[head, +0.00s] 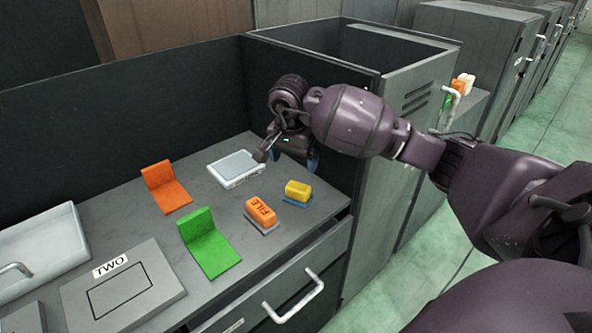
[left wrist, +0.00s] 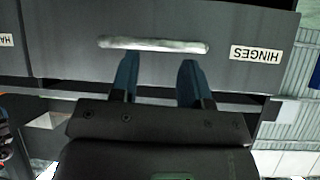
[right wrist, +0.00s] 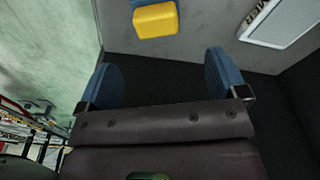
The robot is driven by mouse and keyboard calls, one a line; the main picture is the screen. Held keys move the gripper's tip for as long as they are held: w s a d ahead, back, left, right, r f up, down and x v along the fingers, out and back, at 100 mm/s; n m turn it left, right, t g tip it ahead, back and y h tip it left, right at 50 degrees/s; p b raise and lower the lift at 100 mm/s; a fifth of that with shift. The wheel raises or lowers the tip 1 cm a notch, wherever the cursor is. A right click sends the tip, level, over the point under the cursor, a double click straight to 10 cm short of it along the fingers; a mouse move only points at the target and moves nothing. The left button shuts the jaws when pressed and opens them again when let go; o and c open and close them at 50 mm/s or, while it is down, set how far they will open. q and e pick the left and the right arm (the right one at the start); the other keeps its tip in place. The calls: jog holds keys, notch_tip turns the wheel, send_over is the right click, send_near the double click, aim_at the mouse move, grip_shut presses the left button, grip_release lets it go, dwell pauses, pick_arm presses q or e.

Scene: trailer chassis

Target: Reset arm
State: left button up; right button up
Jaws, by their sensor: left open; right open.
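My right gripper (head: 287,158) hangs above the right end of the grey counter (head: 225,276), beside a white-framed flat tray. In the right wrist view its blue fingers (right wrist: 163,82) are apart with nothing between them. A yellow block on a blue base (right wrist: 155,20) lies beyond the fingertips, apart from them. My left gripper (left wrist: 160,78) shows only in the left wrist view. Its blue fingers are apart and empty, in front of a drawer labelled HINGES (left wrist: 260,30). The drawer's light handle (left wrist: 152,45) is close to the fingertips; I cannot tell whether they touch it.
On the counter are an orange hinge (head: 166,188), a green hinge (head: 209,243), an orange FILE block (head: 261,211), the yellow block (head: 298,191), the white-framed tray (head: 236,168) and a grey TWO plate (head: 122,290). A tall dark cabinet (head: 392,130) stands right of the counter.

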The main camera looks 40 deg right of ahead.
jog(key=shift+r, duration=0.6)
jog(key=shift+a, duration=0.1)
